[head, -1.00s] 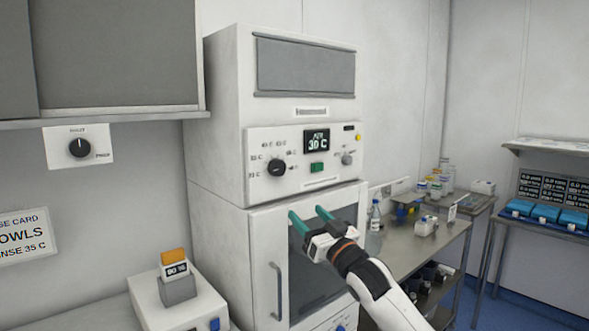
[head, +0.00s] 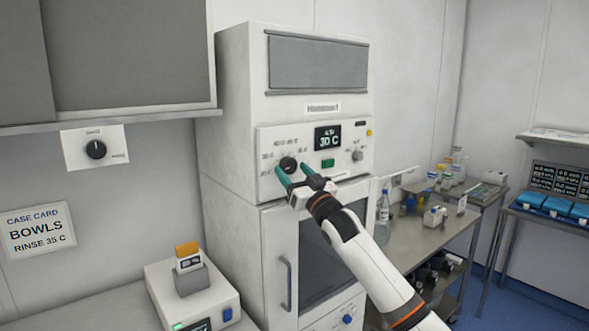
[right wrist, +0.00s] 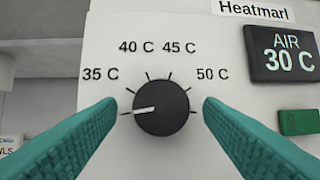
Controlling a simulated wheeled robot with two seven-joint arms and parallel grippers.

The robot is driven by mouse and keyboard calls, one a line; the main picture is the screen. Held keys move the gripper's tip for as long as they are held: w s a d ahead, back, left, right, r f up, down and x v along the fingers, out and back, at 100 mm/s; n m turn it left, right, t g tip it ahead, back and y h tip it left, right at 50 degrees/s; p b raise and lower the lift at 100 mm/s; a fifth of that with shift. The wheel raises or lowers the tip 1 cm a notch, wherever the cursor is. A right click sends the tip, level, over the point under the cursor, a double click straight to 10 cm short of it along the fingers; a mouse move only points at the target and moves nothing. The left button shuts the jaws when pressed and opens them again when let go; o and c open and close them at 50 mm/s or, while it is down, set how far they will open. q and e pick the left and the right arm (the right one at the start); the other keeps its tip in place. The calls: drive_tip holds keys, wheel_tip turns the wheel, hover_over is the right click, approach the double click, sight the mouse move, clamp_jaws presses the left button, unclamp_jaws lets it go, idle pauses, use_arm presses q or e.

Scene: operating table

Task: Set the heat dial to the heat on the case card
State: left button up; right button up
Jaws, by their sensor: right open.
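The case card (head: 38,230) on the left wall reads BOWLS, RINSE 35 C. The heat dial (head: 288,164) is a black knob on the white warming cabinet's panel. In the right wrist view the dial's (right wrist: 161,108) white pointer aims left and slightly down, below the 35 C mark, at a tick whose label is hidden behind a finger. The display (right wrist: 280,52) reads AIR 30 C. My right gripper (head: 291,172) is open, its green fingers on either side of the dial; contact is not visible. My left gripper is out of view.
A green button (head: 327,163) and a smaller knob (head: 357,155) sit right of the dial. The cabinet door handle (head: 287,285) is below. Another black wall dial (head: 96,149) is at left. A white device (head: 157,290) stands on the counter. Bottles stand on the right-hand table.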

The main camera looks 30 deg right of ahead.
drive_tip(key=shift+w, duration=0.1)
drive_tip(key=shift+c, duration=0.9)
drive_tip(key=c, duration=0.8)
drive_tip(key=shift+m, duration=0.3)
